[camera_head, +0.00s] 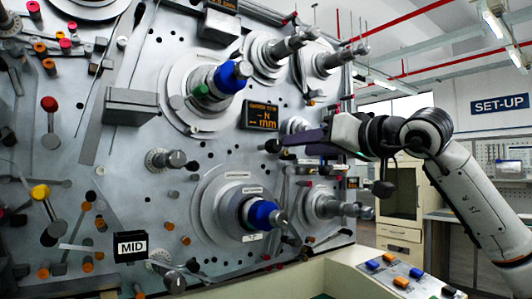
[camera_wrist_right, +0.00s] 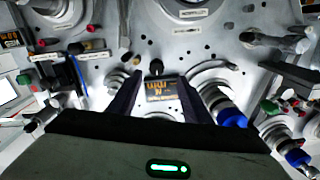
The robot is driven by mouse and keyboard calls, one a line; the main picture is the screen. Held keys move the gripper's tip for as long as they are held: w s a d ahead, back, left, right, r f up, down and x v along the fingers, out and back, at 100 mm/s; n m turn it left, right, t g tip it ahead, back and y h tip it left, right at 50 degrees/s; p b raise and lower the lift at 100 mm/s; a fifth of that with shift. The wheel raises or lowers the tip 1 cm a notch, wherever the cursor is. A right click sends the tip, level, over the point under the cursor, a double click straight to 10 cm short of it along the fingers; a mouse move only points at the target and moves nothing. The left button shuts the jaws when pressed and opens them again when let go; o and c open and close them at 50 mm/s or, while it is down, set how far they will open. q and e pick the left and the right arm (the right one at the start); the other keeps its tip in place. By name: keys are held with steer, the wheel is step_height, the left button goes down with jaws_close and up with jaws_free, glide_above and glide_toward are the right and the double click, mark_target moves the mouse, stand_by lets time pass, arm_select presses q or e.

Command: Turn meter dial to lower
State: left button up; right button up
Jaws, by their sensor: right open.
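The meter (camera_head: 262,115) is a small dark display with orange characters on the grey machine panel. A dark round knob (camera_head: 272,146) sits just below it; I take this as the dial, but its marking is too small to read. In the right wrist view the meter (camera_wrist_right: 163,89) appears upside down between my fingers, with the dark knob (camera_wrist_right: 155,67) just beyond it. My right gripper (camera_head: 292,141), also in the wrist view (camera_wrist_right: 157,76), is open and empty, its fingertips close to the knob. Contact cannot be told. My left gripper is out of view.
Spindles with blue collars (camera_head: 232,76) (camera_head: 262,214) stick out above and below the meter. Bare metal spindles (camera_head: 345,208) project on the right. A MID sign (camera_head: 131,247) stands low left. A button box (camera_head: 398,276) is at the lower right.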

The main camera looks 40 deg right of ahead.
mark_target(278, 146)
steer(key=w, duration=0.3)
steer(key=w+d, duration=0.1)
steer(key=w, duration=0.2)
steer(key=w+p, duration=0.1)
steer(key=w, duration=0.2)
steer(key=shift+d+r, duration=0.2)
steer(key=shift+d, duration=0.1)
steer(key=shift+w, duration=0.25)
steer(key=shift+w+d, duration=0.1)
steer(key=shift+c, duration=0.7)
steer(key=c, duration=0.9)
steer(key=shift+c, duration=0.2)
